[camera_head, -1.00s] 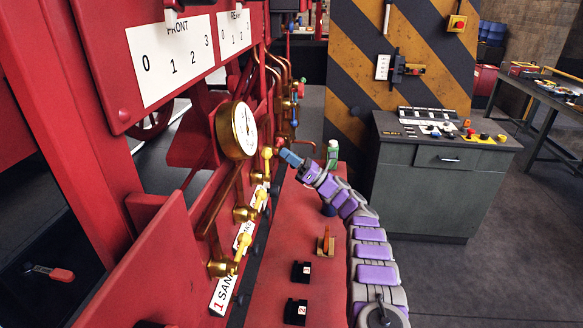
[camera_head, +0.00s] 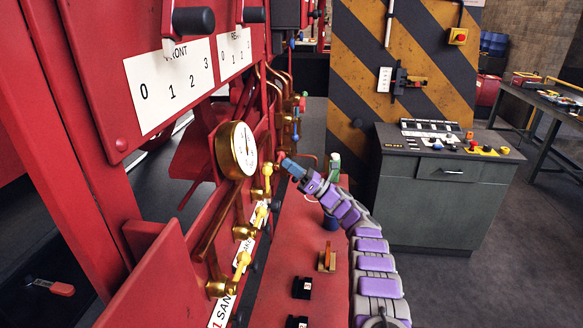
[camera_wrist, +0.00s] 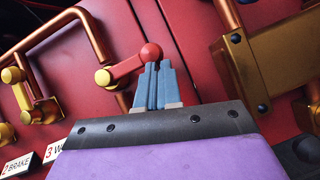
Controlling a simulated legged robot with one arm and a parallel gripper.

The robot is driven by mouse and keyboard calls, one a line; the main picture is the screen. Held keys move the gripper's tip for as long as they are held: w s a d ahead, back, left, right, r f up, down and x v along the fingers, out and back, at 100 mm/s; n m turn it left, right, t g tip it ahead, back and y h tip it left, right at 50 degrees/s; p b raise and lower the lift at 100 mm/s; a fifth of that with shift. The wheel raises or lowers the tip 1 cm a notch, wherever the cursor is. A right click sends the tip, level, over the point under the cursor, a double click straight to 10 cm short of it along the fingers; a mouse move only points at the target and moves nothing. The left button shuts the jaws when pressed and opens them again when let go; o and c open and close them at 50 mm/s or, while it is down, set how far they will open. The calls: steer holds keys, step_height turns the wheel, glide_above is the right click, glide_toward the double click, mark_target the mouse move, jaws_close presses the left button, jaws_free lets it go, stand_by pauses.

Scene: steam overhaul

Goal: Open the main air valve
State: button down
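A valve with a red lever (camera_wrist: 127,67), a red ball end and a yellow hub stands on the red panel in the wrist view. No label on it is readable, so I cannot tell for sure that it is the main air valve. My gripper (camera_wrist: 156,66) has its two blue-grey fingers close together, with the tips at the red ball and overlapping its lower edge. I cannot tell whether they touch it. In the head view my gripper (camera_head: 289,167) is beside the panel, just past the farthest yellow-handled valve (camera_head: 266,181).
Yellow-handled valves (camera_head: 241,264) and a round gauge (camera_head: 237,150) line the red panel. Brass pipes (camera_wrist: 92,32) run close to the gripper, with a brass block (camera_wrist: 242,75) at right. A red ledge (camera_head: 285,265) lies below. A grey cabinet (camera_head: 430,205) stands right.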

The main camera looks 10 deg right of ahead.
steer(key=shift+a+r, duration=0.15)
steer(key=shift+r, duration=0.15)
